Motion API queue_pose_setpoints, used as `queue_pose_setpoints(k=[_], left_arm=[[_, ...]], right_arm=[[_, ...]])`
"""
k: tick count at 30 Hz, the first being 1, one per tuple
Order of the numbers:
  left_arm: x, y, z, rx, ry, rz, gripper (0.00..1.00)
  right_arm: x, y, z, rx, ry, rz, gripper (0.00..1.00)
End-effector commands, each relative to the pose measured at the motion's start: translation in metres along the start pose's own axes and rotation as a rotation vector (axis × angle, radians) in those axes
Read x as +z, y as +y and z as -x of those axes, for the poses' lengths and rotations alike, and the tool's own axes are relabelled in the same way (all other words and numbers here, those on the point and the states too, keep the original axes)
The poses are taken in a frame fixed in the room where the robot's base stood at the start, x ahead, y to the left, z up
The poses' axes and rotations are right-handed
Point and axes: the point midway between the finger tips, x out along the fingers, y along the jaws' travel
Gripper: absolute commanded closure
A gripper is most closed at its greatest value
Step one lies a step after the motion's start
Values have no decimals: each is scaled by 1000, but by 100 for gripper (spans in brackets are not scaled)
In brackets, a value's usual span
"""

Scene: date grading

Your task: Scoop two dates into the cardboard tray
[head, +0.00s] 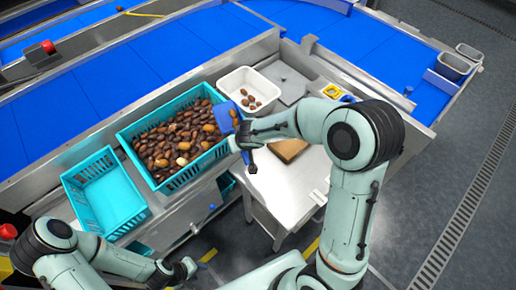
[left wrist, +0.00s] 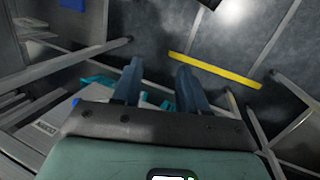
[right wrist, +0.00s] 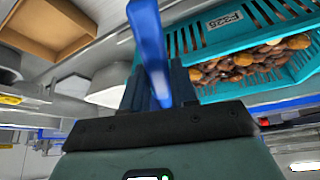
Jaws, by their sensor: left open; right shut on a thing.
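The cardboard tray (head: 290,151) sits on the steel side table, partly hidden by my right arm. It also shows in the right wrist view (right wrist: 48,30), where no dates are visible in the part seen. Brown dates (head: 178,140) fill a turquoise crate (head: 127,147). My right gripper (head: 240,138) is shut on the handle of a blue scoop (head: 223,117), at the crate's right end. The scoop handle shows upright in the right wrist view (right wrist: 150,45). I cannot tell whether the scoop carries dates. My left gripper (head: 190,267) is open and empty, low over the floor.
A white tub (head: 235,80) with several dates stands behind the scoop. An empty turquoise crate (head: 122,213) is left of the full one. Blue conveyors (head: 100,85) run behind. The steel table (head: 290,195) has clear room in front of the cardboard tray.

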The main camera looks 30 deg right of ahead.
Motion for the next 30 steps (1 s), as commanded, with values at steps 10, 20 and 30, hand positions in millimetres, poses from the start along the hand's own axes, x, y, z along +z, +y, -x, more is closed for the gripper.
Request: queue_pose_setpoints(k=[10,20,30], left_arm=[[56,-46,-74,-22,-60,25,57],[67,-76,-145,-27,-62,32,57],[66,-86,-173,-27,-59,33,57]], right_arm=[[40,29,-49,183,-6,-328,100],[45,53,-70,461,0,-840,100],[50,56,-66,608,-2,-1104,100]])
